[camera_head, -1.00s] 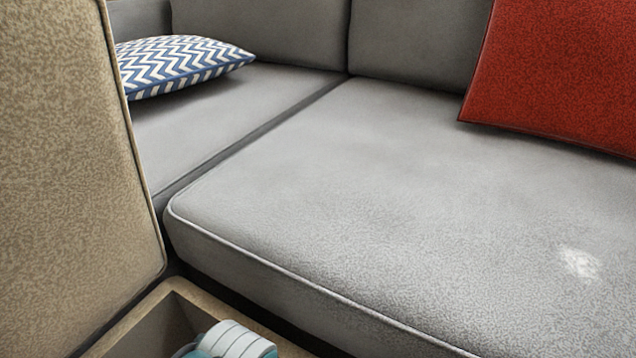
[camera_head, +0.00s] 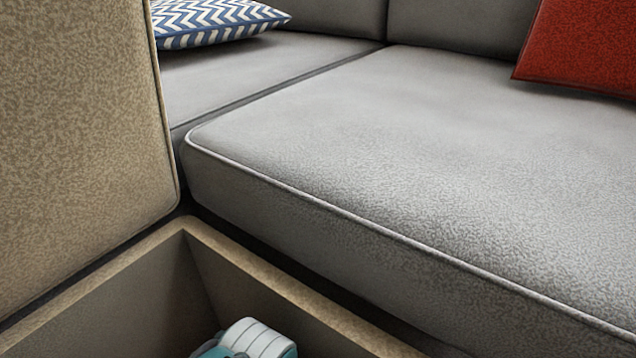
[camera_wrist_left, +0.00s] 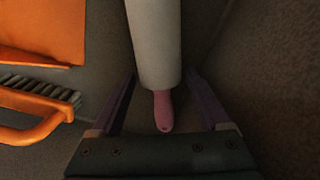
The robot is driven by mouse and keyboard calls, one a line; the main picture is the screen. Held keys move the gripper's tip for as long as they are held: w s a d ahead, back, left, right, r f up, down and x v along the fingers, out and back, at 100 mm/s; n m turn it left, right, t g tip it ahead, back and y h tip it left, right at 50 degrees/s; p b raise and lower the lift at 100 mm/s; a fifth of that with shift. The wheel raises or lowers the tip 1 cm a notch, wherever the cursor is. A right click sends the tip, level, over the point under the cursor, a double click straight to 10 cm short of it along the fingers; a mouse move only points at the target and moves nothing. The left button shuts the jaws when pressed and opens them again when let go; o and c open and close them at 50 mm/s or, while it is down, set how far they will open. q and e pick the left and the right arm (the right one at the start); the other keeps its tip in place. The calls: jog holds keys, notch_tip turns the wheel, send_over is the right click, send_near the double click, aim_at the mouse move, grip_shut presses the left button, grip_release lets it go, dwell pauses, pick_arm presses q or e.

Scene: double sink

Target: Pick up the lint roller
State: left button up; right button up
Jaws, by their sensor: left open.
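In the left wrist view a lint roller with a white cylinder (camera_wrist_left: 154,40) and a pink handle (camera_wrist_left: 163,110) lies lengthwise, its handle end toward my wrist. My left gripper (camera_wrist_left: 160,74) is open, with one purple finger on each side of the roller where cylinder and handle meet. I cannot tell whether the fingers touch it. The far end of the cylinder is cut off by the picture's top edge. Neither gripper shows in the head view.
An orange dustpan (camera_wrist_left: 40,30) and an orange-handled brush (camera_wrist_left: 35,125) lie left of the roller. The head view shows an open box (camera_head: 275,290) with a white and teal object (camera_head: 255,338) inside, a raised tan lid (camera_head: 80,140) and a grey sofa (camera_head: 420,160).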

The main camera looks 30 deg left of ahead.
pick_arm(q)
grip_shut()
dwell(0.7)
jog(key=shift+r, duration=0.15)
notch_tip(320, 180, up, 28)
jog(key=p, duration=2.6)
jog(key=shift+c, duration=1.6)
grip_release()
jog(key=c, duration=0.6)
jog(key=shift+c, duration=0.2)
